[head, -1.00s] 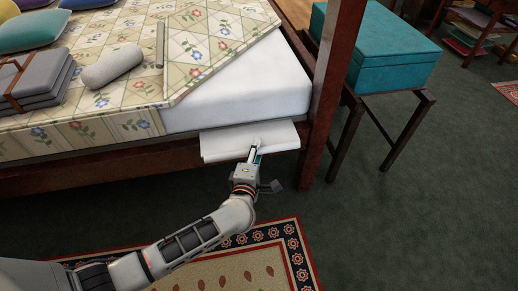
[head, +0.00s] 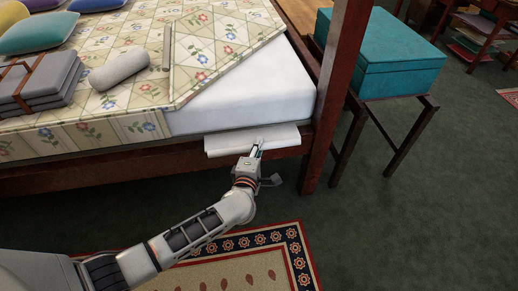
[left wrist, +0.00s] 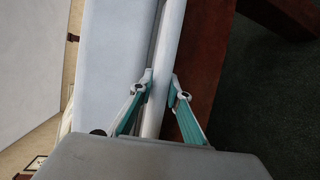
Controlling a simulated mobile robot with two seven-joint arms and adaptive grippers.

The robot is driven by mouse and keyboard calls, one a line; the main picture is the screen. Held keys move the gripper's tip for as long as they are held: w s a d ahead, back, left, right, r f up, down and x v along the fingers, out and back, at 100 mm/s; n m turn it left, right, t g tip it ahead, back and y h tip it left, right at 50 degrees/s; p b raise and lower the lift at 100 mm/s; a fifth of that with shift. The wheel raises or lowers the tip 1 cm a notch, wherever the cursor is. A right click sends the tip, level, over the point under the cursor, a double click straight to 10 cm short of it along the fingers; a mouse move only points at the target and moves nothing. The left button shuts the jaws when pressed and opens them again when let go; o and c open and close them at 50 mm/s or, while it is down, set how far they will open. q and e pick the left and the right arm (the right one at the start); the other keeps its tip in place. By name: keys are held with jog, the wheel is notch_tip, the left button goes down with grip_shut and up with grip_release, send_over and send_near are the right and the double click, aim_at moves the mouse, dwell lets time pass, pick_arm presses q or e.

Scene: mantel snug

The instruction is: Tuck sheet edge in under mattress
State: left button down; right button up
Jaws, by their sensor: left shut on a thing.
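The white sheet edge (head: 225,144) sticks out as a short flap at the mattress's lower side, over the bed rail. The white mattress corner (head: 235,104) is bare where the floral quilt is folded back. My left gripper (head: 257,147) is at the flap's outer edge. In the left wrist view, the fingers of my left gripper (left wrist: 160,85) are on either side of the pale rolled sheet edge (left wrist: 168,50), shut on it. The mattress side (left wrist: 115,50) lies to the left of it there. My right gripper is out of view.
A dark red bedpost (head: 335,90) rises just right of the flap. A teal box (head: 380,52) sits on a dark stand beyond it. A floral quilt (head: 110,112), grey bolster (head: 118,69) and grey folded bundle (head: 38,85) lie on the bed. A patterned rug (head: 235,270) lies below.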

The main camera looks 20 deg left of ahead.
pick_arm(q)
jog(key=c, duration=1.9)
grip_release()
jog(key=shift+d, duration=0.1)
jog(key=v, duration=0.7)
jog(key=shift+s, duration=0.25)
jog(key=shift+r, duration=0.1)
